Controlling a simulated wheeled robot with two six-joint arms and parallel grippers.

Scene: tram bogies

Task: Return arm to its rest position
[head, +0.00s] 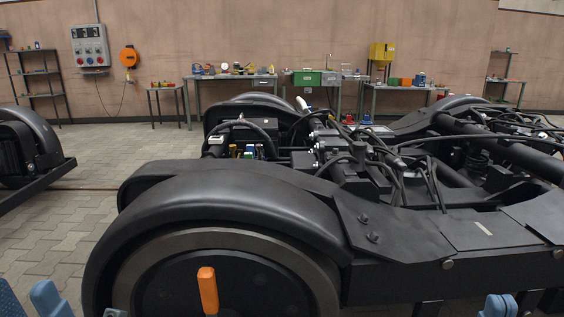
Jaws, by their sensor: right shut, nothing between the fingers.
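Only the blue top of my right gripper (497,305) shows, at the bottom edge on the right. It is low in front of the near side of the black bogie frame (400,240), and its fingers are mostly cut off by the picture edge. It is shut and empty. Blue parts at the bottom left belong to my left arm; I do not see the left fingers. An upright orange handle (208,290) stands in front of the near wheel (250,285); its lower end is at the picture edge, and I cannot tell what bears it.
The bogie with black wheel covers (215,200), cables and pipes fills the middle and right. Another bogie (25,150) stands at the left. Paved floor (65,225) lies clear between them. Workbenches (235,76) and shelves (35,85) line the back wall.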

